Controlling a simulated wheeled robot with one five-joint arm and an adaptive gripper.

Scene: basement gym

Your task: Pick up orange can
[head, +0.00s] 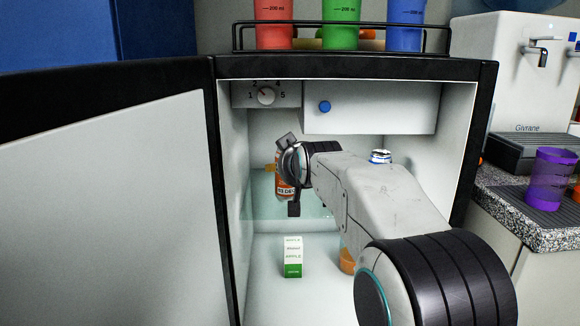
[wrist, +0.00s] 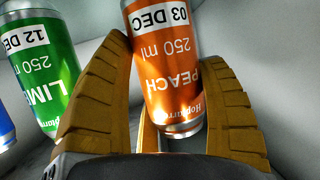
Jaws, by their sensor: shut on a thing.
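The orange can (wrist: 166,75), labelled "PEACH 250 ml", is between the two ribbed fingers of my gripper (wrist: 165,105) in the wrist view. The fingers are shut on it. In the head view the orange can (head: 284,188) is partly hidden by my gripper (head: 292,180), inside the open mini fridge, above the glass shelf. I cannot tell whether the can touches the shelf.
A green lime can (wrist: 42,75) stands close beside my left finger, with a blue item (wrist: 5,132) beyond it. A green and white apple carton (head: 292,258) stands lower in the fridge. The open fridge door (head: 110,200) is at left, a purple cup (head: 551,175) at right.

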